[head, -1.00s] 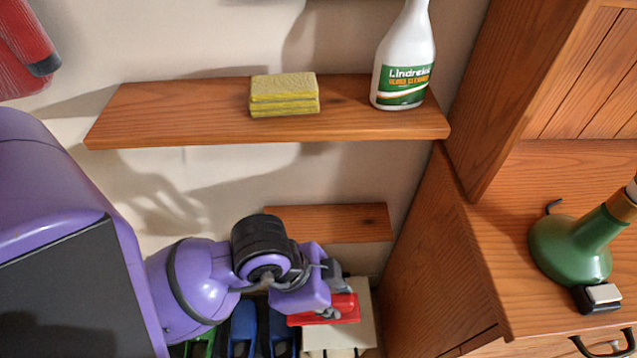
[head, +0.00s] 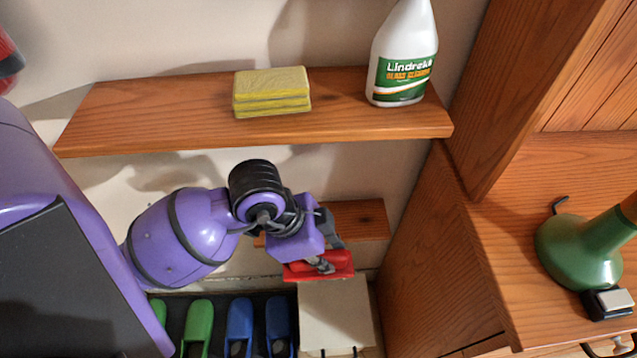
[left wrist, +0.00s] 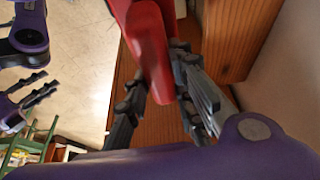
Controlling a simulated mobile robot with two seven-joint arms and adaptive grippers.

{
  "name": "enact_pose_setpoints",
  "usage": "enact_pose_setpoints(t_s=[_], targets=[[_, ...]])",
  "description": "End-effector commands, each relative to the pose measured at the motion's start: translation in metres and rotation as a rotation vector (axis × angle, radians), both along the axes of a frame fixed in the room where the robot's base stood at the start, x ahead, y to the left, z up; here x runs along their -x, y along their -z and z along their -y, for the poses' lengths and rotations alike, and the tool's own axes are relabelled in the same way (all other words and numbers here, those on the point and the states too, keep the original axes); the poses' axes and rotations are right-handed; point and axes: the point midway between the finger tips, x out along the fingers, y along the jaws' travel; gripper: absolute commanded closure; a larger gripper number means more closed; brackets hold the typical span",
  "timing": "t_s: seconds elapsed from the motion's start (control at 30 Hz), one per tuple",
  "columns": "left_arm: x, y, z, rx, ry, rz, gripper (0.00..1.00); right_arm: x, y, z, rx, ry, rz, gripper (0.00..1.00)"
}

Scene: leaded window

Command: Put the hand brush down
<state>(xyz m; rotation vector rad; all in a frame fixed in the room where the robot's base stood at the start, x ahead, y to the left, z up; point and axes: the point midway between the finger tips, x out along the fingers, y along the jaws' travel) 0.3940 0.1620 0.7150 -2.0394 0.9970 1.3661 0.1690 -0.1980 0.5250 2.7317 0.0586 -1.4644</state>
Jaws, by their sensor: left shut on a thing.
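The hand brush (head: 330,266) shows as a red body in the head view. My left gripper (head: 322,250) is shut on it and holds it in front of the small lower wooden shelf (head: 362,218), above a cream box-like thing (head: 336,305). In the left wrist view the red brush (left wrist: 150,50) lies between the dark fingers of my left gripper (left wrist: 160,92); its bristles cannot be made out. My right gripper (left wrist: 38,88) shows at the left of that view, fingers apart and empty.
A yellow sponge stack (head: 272,92) and a spray bottle (head: 402,62) stand on the upper shelf (head: 150,118). Green (head: 199,322) and blue (head: 240,322) holders line up below. A wooden cabinet (head: 420,265) bounds the right, with a green lamp-like thing (head: 580,250) on its top.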

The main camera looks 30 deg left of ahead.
Motion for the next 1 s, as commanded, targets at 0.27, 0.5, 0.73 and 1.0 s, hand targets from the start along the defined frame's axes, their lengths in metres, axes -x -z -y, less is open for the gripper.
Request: enact_pose_setpoints(t_s=[0.27,0.5,0.73,1.0], targets=[[-0.053,-0.001,-0.04,-0.002,-0.001,0.002,1.0,-0.005,-0.004,0.0,-0.002,0.001,0.013,0.6],[-0.071,-0.001,-0.053,0.0,0.0,0.003,1.0,-0.004,-0.002,0.0,-0.002,0.002,0.009,0.6],[-0.093,0.004,-0.07,0.001,-0.001,0.0,1.0,-0.003,-0.005,0.0,-0.001,0.003,0.006,0.6],[-0.096,0.01,-0.072,0.0,0.001,0.003,1.0,-0.003,-0.006,-0.001,0.0,0.0,0.008,0.6]])
